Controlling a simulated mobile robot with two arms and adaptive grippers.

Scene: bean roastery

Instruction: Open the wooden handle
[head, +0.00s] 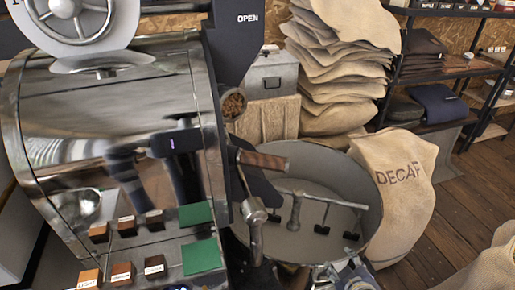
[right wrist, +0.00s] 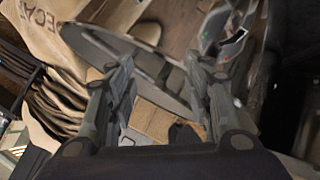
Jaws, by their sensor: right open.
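The wooden handle (head: 264,160) is a short dark-brown bar on the front of the shiny metal roaster (head: 110,110), beside the round cooling tray (head: 330,172). I cannot clearly make out the handle in that view. My left gripper is not in view.
Metal stirring arms (head: 297,205) stand in the tray. A DECAF sack (head: 398,185) leans at its right, and stacked sacks (head: 340,60) rise behind. Wooden floor (head: 460,205) is open at right.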

